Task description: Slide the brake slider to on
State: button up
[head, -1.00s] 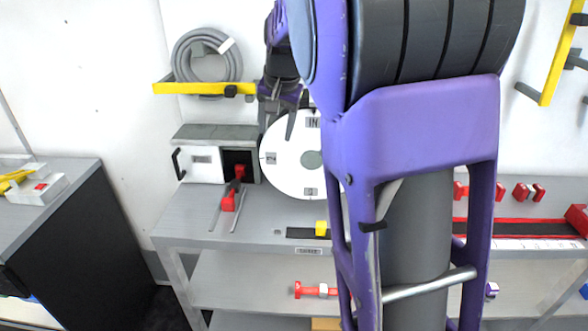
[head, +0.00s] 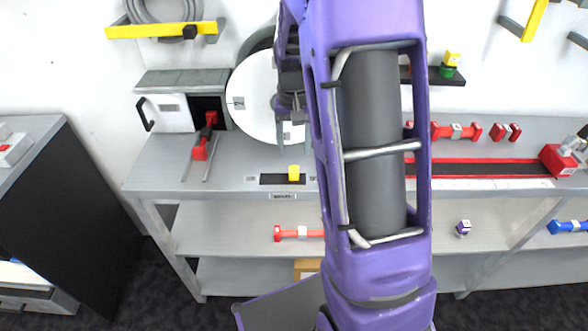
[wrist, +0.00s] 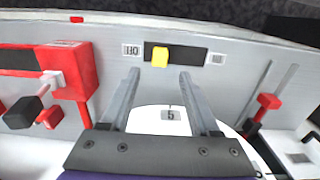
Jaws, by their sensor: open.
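The brake slider is a yellow block (head: 294,173) on a short black track (head: 268,180) at the bench's front edge. In the wrist view the yellow block (wrist: 160,57) sits near the left end of its track (wrist: 190,56), beside a small upside-down label (wrist: 131,50) that appears to read OFF. The label at the other end is too small to read. My gripper (wrist: 159,76) is open and empty, its two fingers apart, with the block seen between and beyond the tips. In the head view my gripper (head: 294,150) hangs in front of the white disc, above and apart from the block.
The large white disc (head: 253,98) stands just behind the track. A red handle (head: 201,149) on two rails lies to the left, by a grey box. A red-edged track (head: 470,168) runs to the right. The bench top around the slider is clear.

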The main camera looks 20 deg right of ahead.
aim_at(294, 168)
notch_tip(294, 168, down, 9)
jog(key=shift+r, duration=0.2)
grip_shut()
dwell(0.3)
dwell(1.2)
